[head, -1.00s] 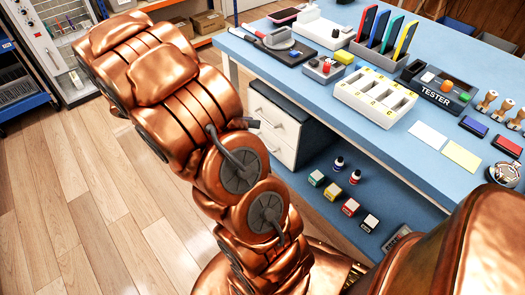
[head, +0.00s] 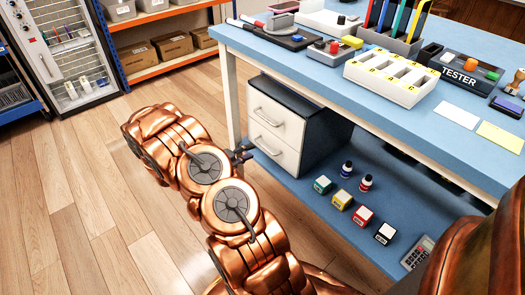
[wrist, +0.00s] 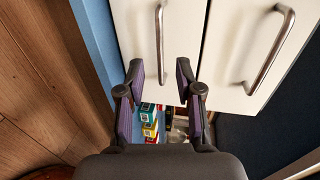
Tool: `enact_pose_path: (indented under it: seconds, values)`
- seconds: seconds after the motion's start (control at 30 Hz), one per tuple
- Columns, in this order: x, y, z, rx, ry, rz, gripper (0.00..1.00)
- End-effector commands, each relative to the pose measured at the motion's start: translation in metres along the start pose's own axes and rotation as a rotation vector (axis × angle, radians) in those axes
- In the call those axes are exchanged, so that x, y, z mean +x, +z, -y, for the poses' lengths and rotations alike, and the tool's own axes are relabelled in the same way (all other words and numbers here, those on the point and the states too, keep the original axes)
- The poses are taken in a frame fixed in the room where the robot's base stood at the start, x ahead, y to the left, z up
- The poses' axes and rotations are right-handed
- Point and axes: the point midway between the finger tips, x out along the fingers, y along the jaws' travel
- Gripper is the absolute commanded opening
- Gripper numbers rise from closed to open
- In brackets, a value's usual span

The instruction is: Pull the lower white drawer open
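The lower white drawer (head: 283,157) is shut in a small cabinet under the blue table, below the upper white drawer (head: 276,118). In the wrist view the lower drawer's front (wrist: 190,35) is the left panel, with a metal bar handle (wrist: 160,42). My gripper (wrist: 160,72) is open, its two purple-padded fingers on either side of the handle's near end in that view. I cannot tell whether they touch it. In the head view my gripper (head: 243,153) is partly hidden by my arm, just left of the lower drawer.
The upper drawer's handle (wrist: 270,48) is right of my gripper in the wrist view. The blue lower shelf (head: 322,219) holds small coloured boxes and bottles right of the cabinet. A table leg (head: 231,95) stands to the left. The floor at left is clear.

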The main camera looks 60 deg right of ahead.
Motion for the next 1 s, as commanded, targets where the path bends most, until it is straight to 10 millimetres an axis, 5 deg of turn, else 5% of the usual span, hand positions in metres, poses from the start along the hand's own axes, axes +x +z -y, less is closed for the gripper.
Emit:
enact_pose_path:
  seconds: [0.53,1.0]
  values:
    - [0.067,-0.001,-0.002,0.001,0.0,-0.002,0.35]
    - [0.076,0.0,0.0,0.001,0.0,0.0,0.32]
